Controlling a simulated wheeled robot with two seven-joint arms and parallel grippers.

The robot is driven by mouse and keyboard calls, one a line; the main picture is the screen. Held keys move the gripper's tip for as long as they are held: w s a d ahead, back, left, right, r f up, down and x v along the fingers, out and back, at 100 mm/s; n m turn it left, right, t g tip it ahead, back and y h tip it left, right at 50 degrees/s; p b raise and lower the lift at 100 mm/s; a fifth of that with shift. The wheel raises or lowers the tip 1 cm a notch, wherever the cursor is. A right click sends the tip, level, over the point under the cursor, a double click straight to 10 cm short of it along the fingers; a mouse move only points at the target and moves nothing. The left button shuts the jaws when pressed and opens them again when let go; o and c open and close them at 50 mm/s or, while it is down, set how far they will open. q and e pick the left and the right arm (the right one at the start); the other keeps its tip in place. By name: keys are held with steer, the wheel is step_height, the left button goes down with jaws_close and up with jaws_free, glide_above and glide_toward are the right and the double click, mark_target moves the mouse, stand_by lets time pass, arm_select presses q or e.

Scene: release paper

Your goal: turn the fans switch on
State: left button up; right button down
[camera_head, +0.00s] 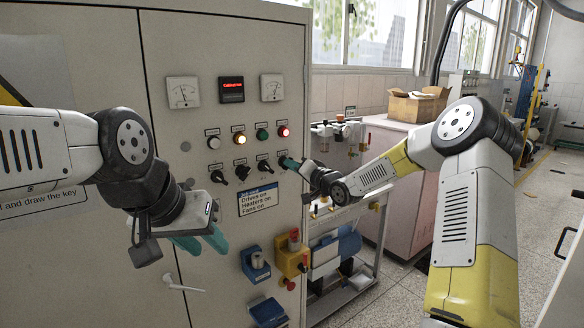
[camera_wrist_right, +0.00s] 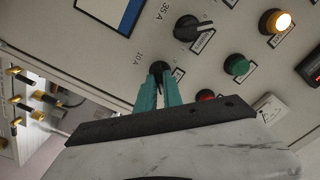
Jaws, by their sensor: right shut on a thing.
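The grey control cabinet (camera_head: 225,60) carries a row of black rotary switches. The rightmost switch (camera_wrist_right: 159,70) is between the teal fingertips of my right gripper (camera_wrist_right: 158,90), which is shut on it; in the head view, the right gripper (camera_head: 290,163) largely hides it. Its left neighbour (camera_head: 264,166) is free, and its pointer shows in the right wrist view (camera_wrist_right: 190,28). The other two switches (camera_head: 242,172) (camera_head: 217,176) are also free. I cannot read which label says fans. My left gripper (camera_head: 201,241) is open and empty, low before the cabinet.
A card (camera_head: 258,199) lists drives, heaters and fans on. Blue and yellow boxes (camera_head: 291,262) sit lower on the front. A cart (camera_head: 345,290) stands right.

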steer(key=c, duration=1.5)
jaws_free()
steer(key=shift+d, duration=0.1)
steer(key=v, duration=0.7)
steer(key=shift+s+d, duration=0.2)
steer(key=shift+s, duration=0.15)
